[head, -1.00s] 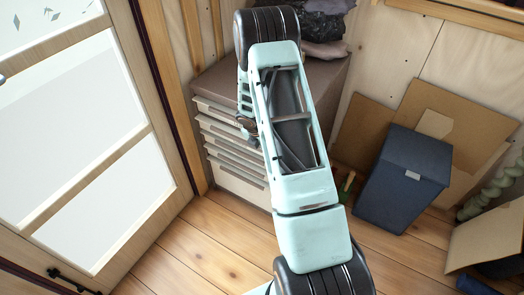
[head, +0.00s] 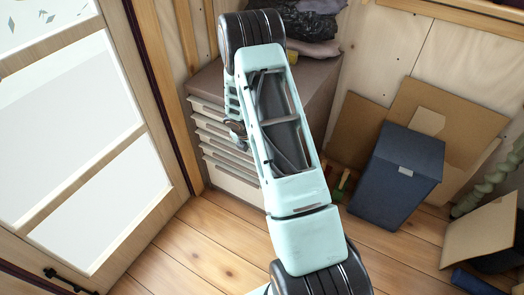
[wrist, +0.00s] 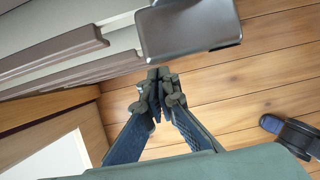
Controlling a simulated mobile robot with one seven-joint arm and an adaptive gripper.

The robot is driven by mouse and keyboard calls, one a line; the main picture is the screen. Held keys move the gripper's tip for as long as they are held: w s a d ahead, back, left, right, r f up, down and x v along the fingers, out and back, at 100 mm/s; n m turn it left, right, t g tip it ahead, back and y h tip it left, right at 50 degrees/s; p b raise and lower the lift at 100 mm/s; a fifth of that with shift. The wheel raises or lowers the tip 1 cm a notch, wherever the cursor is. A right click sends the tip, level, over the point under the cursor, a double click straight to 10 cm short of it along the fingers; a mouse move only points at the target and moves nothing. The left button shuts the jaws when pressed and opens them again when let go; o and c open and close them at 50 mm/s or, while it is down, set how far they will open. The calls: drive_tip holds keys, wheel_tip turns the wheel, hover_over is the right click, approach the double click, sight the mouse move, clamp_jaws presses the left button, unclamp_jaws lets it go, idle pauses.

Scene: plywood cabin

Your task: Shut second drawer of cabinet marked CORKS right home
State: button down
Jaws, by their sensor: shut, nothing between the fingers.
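The cabinet (head: 315,88) stands against the back wall in the head view, with a brown-grey top and a stack of pale drawers with brown lips on its left-facing front. My arm covers part of this front. I cannot read a CORKS mark, and I cannot tell which drawer is the second or how far it stands out. In the wrist view, brown-lipped drawer fronts (wrist: 55,52) run along the upper left. My gripper (wrist: 158,77) is shut and empty, just below a grey rounded panel (wrist: 190,28); contact is unclear. In the head view my gripper (head: 235,130) is beside the drawer fronts.
A pale glazed door (head: 90,130) is at the left. A blue box (head: 400,175) and brown boards (head: 450,115) stand to the right of the cabinet. Dark bags (head: 305,22) lie on the cabinet top. The plank floor (head: 210,240) before the drawers is clear.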

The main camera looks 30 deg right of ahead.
drive_tip(key=p+v, duration=0.2)
drive_tip(key=v, duration=0.8)
drive_tip(key=shift+s+a, duration=0.15)
drive_tip(key=shift+s, duration=0.05)
